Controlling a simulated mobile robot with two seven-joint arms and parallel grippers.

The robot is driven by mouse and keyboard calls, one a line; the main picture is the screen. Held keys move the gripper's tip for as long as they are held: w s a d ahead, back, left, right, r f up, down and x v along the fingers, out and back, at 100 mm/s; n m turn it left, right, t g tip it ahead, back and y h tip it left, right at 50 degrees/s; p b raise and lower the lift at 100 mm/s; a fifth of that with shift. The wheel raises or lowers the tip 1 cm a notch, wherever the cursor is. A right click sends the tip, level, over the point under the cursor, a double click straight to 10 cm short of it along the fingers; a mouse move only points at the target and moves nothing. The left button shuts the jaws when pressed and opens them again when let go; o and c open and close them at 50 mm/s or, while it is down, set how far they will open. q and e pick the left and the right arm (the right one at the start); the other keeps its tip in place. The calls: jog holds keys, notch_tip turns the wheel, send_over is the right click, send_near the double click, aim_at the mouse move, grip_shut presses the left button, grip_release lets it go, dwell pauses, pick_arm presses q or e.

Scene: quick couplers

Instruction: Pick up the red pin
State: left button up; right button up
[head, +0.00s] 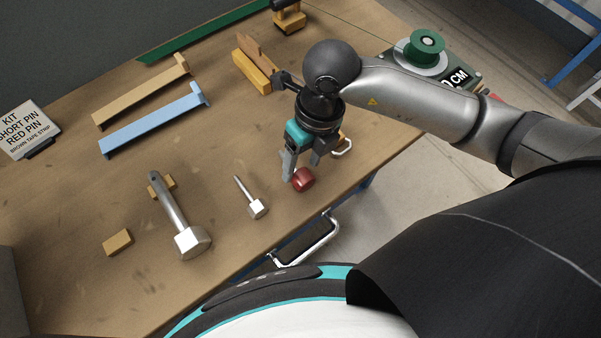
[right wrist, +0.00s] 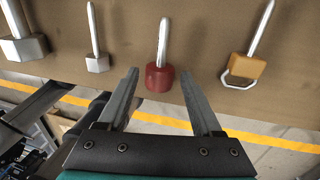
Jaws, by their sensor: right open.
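The red pin has a red round head (head: 303,180) and lies on the table near its front edge. In the right wrist view its head (right wrist: 159,78) is nearest me and its bare metal shank points away. My right gripper (head: 301,177) is open around or just above the red pin. In the right wrist view the two fingers of the right gripper (right wrist: 166,85) stand apart on either side of the head, not visibly touching it. In the head view the gripper hides the pin's shank. My left gripper is not in view.
A short silver pin (head: 251,198) and a large silver pin (head: 181,220) lie left of the red pin. A pin with an orange block and wire loop (right wrist: 245,68) lies to its right. A sign (head: 27,130) stands at the far left. The table edge is close.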

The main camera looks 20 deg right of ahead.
jog(key=shift+s+a+f, duration=0.1)
jog(key=shift+a+f, duration=0.1)
jog(key=shift+f, duration=1.05)
grip_shut()
